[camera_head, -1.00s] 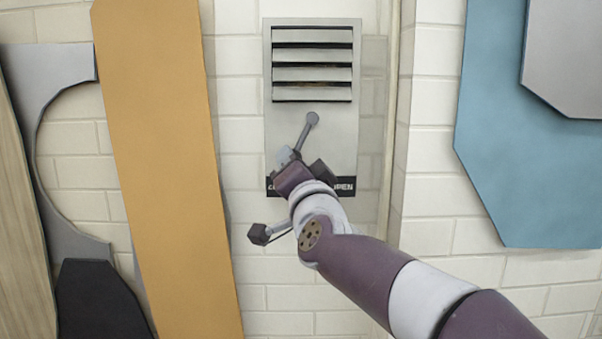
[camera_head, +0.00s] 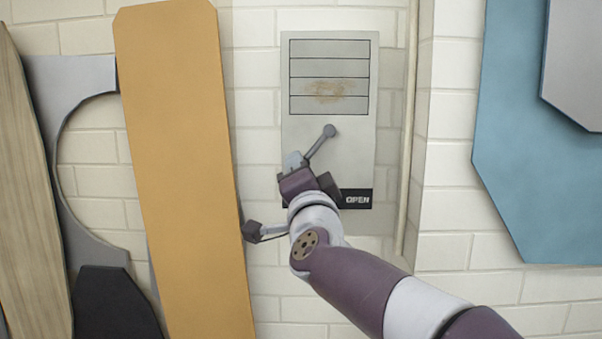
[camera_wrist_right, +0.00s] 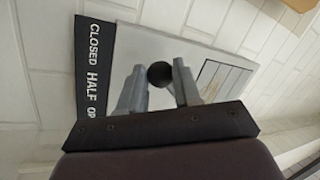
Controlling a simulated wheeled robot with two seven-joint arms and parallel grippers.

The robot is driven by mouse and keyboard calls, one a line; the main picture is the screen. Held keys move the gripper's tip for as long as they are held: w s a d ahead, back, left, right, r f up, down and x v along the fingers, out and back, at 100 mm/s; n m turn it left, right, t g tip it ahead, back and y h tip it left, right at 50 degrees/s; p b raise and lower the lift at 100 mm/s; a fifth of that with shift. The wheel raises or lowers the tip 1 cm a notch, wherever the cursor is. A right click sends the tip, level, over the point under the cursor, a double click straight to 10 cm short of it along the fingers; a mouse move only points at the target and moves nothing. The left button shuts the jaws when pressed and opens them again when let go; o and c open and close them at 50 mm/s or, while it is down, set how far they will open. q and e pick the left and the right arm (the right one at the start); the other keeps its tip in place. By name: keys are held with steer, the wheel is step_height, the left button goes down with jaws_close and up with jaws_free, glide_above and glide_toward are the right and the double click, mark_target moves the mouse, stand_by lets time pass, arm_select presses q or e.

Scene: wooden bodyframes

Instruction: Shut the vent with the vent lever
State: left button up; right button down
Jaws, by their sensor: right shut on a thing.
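The vent (camera_head: 352,190) is a grey panel on the white brick wall, with flat slats (camera_head: 329,70) lying level and showing no open gaps. The vent lever (camera_head: 322,141) is a grey rod that slants down and left from its round pivot. My right gripper (camera_head: 293,162) is at the lever's lower end and hides it in the head view. In the right wrist view, its two fingers are around the black lever knob (camera_wrist_right: 160,74). The black label strip (camera_head: 358,198) reads OPEN at its right end; in the right wrist view, CLOSED and HALF also show. My left gripper is out of view.
An orange board (camera_head: 180,150) stands to the left of the vent, close to my right wrist. Grey, black and wooden pieces are farther left. A blue panel (camera_head: 530,190) is on the right. A narrow upright pipe (camera_head: 408,140) runs beside the vent.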

steer(key=c, duration=0.8)
jaws_free()
steer(key=shift+s+r, duration=0.1)
steer(key=shift+s, duration=0.15)
steer(key=b+v, duration=0.5)
steer(key=v, duration=0.7)
steer(key=shift+s, duration=0.2)
